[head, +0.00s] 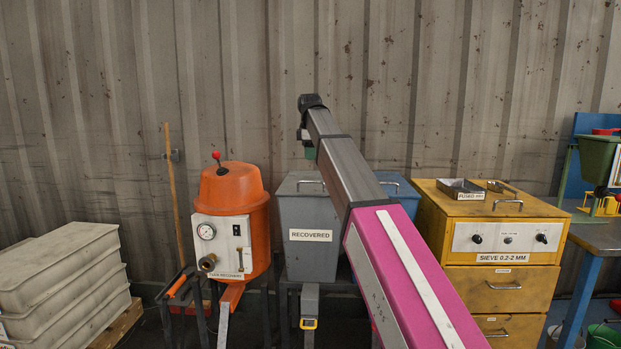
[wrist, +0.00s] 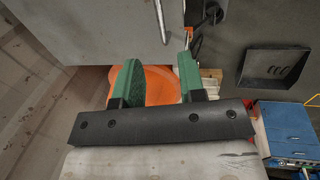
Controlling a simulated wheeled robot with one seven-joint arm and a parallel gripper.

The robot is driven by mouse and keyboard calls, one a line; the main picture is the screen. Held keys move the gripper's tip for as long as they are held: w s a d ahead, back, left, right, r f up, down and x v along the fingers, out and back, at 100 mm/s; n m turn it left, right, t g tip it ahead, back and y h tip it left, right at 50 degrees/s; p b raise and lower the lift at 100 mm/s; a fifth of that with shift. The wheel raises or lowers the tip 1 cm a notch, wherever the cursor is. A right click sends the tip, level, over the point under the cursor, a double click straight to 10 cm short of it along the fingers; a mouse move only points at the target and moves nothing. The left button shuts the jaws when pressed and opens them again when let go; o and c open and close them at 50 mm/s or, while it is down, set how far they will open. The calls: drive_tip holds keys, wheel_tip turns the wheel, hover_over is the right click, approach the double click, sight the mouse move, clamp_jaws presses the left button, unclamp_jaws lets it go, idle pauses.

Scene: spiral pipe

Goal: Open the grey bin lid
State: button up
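The grey bin (head: 312,262), labelled RECOVERED, stands in the middle of the head view. Its grey lid (head: 290,187) looks closed and has a metal bar handle (head: 311,182) on top. My arm crosses in front of the bin's right side. My gripper (head: 309,152) is above the lid, with only a bit of green finger showing. In the wrist view my gripper (wrist: 158,62) has two green fingers apart with nothing between them. A grey surface (wrist: 75,30) with a metal bar (wrist: 160,20), seemingly the lid and handle, lies beyond the fingertips.
An orange vessel (head: 232,195) with a gauge and red-knobbed lever stands left of the bin. A yellow sieve cabinet (head: 500,275) stands to the right. Stacked pale trays (head: 60,275) are at far left. A corrugated wall (head: 230,80) is close behind.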

sight(311, 182)
drive_tip(key=f, duration=0.3)
drive_tip(key=w+f, duration=0.1)
drive_tip(key=f, duration=0.2)
drive_tip(key=w+f, duration=0.1)
drive_tip(key=f, duration=0.3)
clamp_jaws()
